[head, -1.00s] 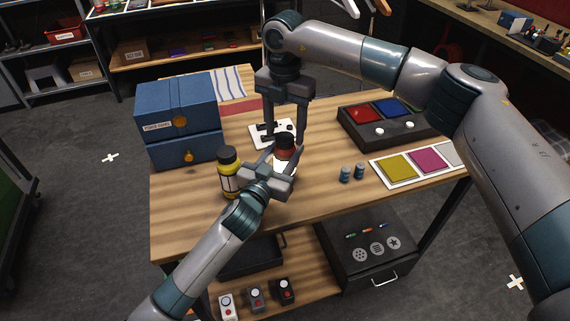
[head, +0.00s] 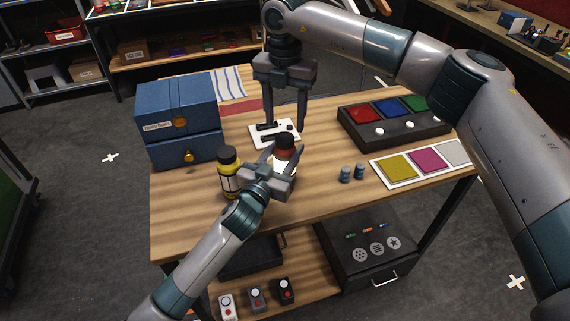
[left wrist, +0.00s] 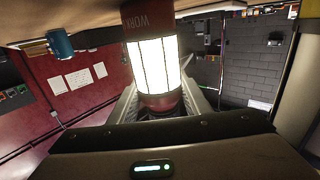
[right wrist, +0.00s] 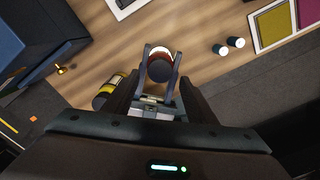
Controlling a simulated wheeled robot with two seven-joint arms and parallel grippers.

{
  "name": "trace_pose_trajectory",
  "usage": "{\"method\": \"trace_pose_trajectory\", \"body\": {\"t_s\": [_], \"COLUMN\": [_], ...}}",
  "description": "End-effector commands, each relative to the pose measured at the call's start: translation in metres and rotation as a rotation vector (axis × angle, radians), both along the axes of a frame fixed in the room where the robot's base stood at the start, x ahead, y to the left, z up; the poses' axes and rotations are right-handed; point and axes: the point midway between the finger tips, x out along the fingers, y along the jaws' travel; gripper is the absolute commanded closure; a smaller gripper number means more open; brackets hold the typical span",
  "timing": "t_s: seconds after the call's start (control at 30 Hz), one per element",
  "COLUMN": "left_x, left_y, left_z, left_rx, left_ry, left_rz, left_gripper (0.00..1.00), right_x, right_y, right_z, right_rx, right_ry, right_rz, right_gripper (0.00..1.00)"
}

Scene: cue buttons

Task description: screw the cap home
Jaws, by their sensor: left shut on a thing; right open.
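A red bottle with a white label (head: 283,155) stands near the middle of the table. A dark cap (head: 285,139) is on its top; whether it is fully seated I cannot tell. My left gripper (head: 282,162) is shut around the bottle's body. The bottle's label (left wrist: 155,65) fills the middle of the left wrist view.
A yellow bottle with a black cap (head: 229,174) stands close left of the held bottle. Blue drawer boxes (head: 178,110) are at the left. Two small blue cylinders (head: 346,174), a colour-button box (head: 395,122) and a colour card (head: 425,165) are at the right.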

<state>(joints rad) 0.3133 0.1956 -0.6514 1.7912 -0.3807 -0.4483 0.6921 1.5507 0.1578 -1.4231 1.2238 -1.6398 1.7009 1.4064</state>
Motion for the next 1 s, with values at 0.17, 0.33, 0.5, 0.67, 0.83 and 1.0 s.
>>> {"method": "trace_pose_trajectory", "body": {"t_s": [0.17,0.33,0.5,0.67,0.83,1.0], "left_x": [0.000,0.000,0.000,0.000,0.000,0.000], "left_y": [0.000,0.000,0.000,0.000,0.000,0.000], "left_z": [0.000,0.000,0.000,0.000,0.000,0.000], "left_rx": [0.000,0.000,-0.001,0.000,-0.001,0.000], "left_ry": [0.001,0.001,0.000,0.000,0.000,0.000], "left_rz": [0.000,0.000,0.000,0.000,0.000,0.000], "left_gripper": [1.00,1.00,1.00,1.00,1.00,1.00], "right_x": [0.000,0.000,0.000,0.000,0.000,0.000], "right_y": [0.000,0.000,0.000,0.000,0.000,0.000], "right_z": [0.004,0.009,0.013,0.018,0.022,0.027], "right_rx": [0.000,0.000,0.001,0.001,0.001,0.000], "right_ry": [0.000,0.001,0.000,0.000,0.001,0.002], "right_rz": [0.201,0.452,0.715,0.961,1.223,1.478], "right_gripper": [0.49,0.49,0.49,0.49,0.49,0.49]}}
